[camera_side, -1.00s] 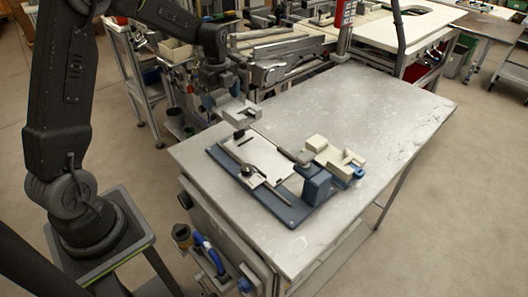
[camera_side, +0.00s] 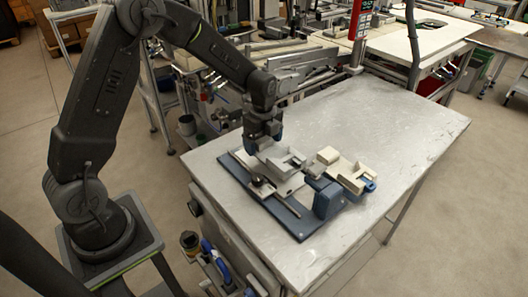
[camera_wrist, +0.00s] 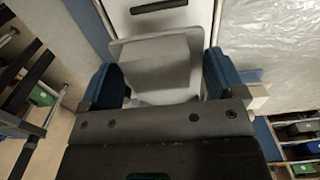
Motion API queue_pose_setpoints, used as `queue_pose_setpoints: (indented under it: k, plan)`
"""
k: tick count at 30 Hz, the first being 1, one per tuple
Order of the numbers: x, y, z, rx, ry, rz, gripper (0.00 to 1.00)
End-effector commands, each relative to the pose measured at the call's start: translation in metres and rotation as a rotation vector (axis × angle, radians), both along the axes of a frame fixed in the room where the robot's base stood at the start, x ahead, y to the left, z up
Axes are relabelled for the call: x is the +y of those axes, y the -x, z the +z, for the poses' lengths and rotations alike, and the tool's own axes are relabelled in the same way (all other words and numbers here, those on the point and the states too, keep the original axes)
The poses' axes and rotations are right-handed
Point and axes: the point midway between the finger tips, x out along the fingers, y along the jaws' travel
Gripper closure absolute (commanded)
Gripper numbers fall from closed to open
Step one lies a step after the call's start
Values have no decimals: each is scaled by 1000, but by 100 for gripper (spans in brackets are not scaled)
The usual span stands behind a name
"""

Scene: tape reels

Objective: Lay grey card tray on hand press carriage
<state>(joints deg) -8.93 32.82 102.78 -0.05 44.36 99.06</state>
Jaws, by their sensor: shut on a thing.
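My gripper (camera_side: 264,147) is shut on the grey card tray (camera_side: 284,160), a shallow tray with a notched side. In the wrist view, the tray (camera_wrist: 155,68) sits between the two blue fingers of my gripper (camera_wrist: 160,82). The tray is over the pale flat carriage plate (camera_side: 290,187) of the hand press; the plate also shows beyond it in the wrist view (camera_wrist: 140,24). The tray hides much of the plate. I cannot tell whether they touch. The press has a blue base (camera_side: 286,218) and a blue block (camera_side: 327,199) at its right end.
A cream tray-like piece (camera_side: 343,171) with blue parts stands just right of the press. A dark lever lies along the press's near side. The grey table (camera_side: 400,125) is clear at the back and right. A red post (camera_side: 358,22) and benches stand behind.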

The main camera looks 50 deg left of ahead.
Motion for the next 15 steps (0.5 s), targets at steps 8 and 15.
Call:
queue_pose_setpoints:
  k: [8,15]
  plan:
    - [-2,-1,-26,4,1,1,40]
    - [-2,-1,-41,-1,0,1,40]
